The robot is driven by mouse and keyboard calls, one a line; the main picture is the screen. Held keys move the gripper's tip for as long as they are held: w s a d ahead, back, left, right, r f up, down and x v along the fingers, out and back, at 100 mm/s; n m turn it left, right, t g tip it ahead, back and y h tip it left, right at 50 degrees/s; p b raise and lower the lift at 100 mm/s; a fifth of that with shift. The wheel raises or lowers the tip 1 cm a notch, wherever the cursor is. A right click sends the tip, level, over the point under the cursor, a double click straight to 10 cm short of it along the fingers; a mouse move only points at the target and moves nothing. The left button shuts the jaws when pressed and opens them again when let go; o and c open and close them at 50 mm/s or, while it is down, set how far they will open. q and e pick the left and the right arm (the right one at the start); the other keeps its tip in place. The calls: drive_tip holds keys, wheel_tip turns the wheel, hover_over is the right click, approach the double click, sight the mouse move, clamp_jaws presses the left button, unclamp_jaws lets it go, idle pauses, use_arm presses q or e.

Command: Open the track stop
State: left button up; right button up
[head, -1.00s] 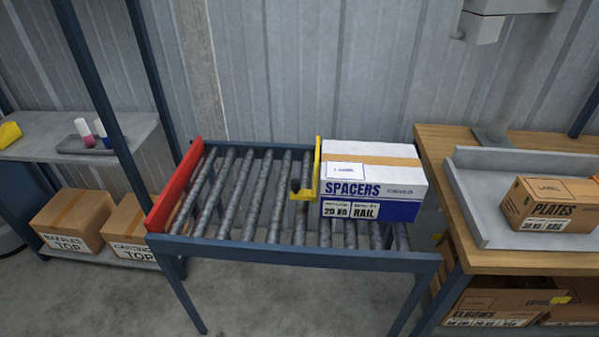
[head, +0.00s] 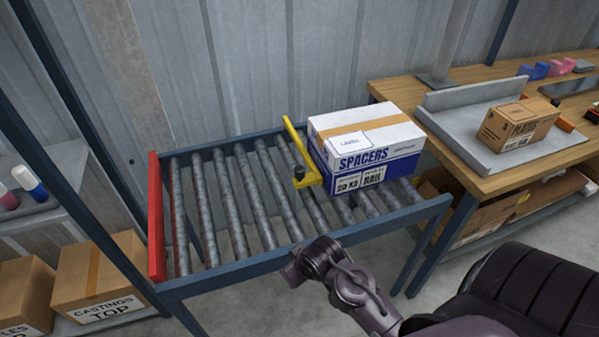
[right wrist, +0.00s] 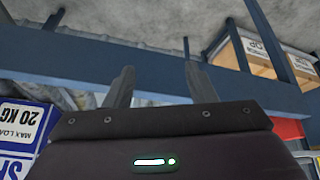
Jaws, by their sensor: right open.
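The track stop is a yellow bar (head: 293,140) with a dark knob (head: 299,173) at its near end. It lies across the rollers of the blue-framed roller track (head: 240,262), just left of the white and blue SPACERS box (head: 366,150). My right gripper (head: 292,270) is at the near rail of the track, in front of and below the knob, apart from it. In the right wrist view its two fingers (right wrist: 158,85) are spread with nothing between them, and the blue rail runs behind them. The SPACERS box shows there at the lower left (right wrist: 22,125). My left gripper is not in view.
A red end plate (head: 157,215) closes the track's left end. The rollers left of the stop are bare. A wooden bench (head: 470,180) with a grey tray and a PLATES box (head: 518,122) stands at right. A CASTINGS box (head: 98,280) sits on the low left shelf.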

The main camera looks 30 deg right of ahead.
sight(302, 172)
drive_tip(key=shift+t, duration=0.8)
drive_tip(key=w+d+r, duration=0.3)
drive_tip(key=shift+w+r, duration=0.15)
drive_tip(key=shift+r, duration=0.05)
drive_tip(key=w+d+t, duration=0.1)
drive_tip(key=w, duration=0.1)
drive_tip(key=w+d+r, duration=0.1)
drive_tip(key=w+d, duration=0.1)
drive_tip(key=w+d+m+t, duration=0.1)
drive_tip(key=w+d, duration=0.1)
drive_tip(key=shift+w+r+t+h, duration=0.15)
drive_tip(key=shift+r+t+h, duration=0.15)
drive_tip(key=shift+r+h, duration=0.1)
drive_tip(key=w+d+r+t, duration=0.1)
drive_tip(key=w+d, duration=0.1)
drive_tip(key=w+d+r+m+t, duration=0.1)
drive_tip(key=w+d, duration=0.1)
drive_tip(key=w+d+r+t, duration=0.1)
drive_tip(key=w+d, duration=0.1)
drive_tip(key=shift+d+r+t, duration=0.15)
drive_tip(key=shift+d+t, duration=0.1)
drive_tip(key=shift+t, duration=0.15)
drive_tip(key=shift+x, duration=3.6)
drive_tip(key=shift+d, duration=0.1)
drive_tip(key=shift+m, duration=0.3)
clamp_jaws()
